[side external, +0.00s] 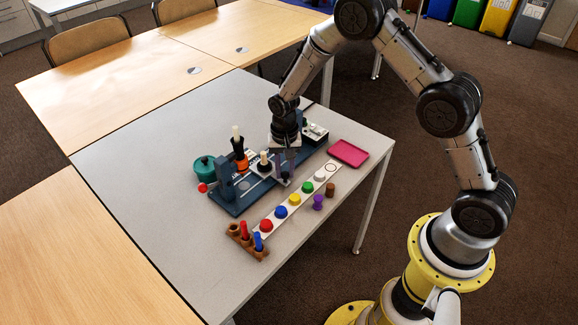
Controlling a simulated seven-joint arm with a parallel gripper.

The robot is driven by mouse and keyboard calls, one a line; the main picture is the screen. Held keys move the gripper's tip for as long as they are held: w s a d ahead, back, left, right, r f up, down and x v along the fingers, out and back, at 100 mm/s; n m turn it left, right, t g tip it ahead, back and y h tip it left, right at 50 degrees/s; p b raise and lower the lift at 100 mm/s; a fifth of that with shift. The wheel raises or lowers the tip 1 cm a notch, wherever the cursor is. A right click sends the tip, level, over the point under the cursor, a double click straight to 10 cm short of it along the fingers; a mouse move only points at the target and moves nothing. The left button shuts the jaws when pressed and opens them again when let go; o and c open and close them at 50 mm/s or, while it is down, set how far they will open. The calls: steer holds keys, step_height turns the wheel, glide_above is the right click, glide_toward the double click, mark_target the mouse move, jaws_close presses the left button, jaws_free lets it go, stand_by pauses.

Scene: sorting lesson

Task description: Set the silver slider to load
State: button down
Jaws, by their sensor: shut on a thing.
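A long blue-grey bench device (226,204) with upright end pieces and a rail lies on the grey table. My gripper (286,166) points down over the right half of this device, at the rail. It is shut on a small part there, which seems to be the silver slider; the hand hides most of it. The load mark cannot be read at this size. A cream-topped knob (264,158) stands on the device just left of my gripper. A black-and-orange post with a cream top (240,160) stands further left.
A white strip with coloured round pieces (294,200) lies in front of the device. A brown rack (240,236) holds red and blue pegs. A purple peg (318,202), a brown peg (331,189), a pink tray (348,152) and a teal pot (206,168) are nearby.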

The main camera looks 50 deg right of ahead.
steer(key=shift+r, duration=0.1)
steer(key=c, duration=0.7)
jaws_free()
steer(key=shift+o, duration=0.2)
step_height(320, 180, up, 14)
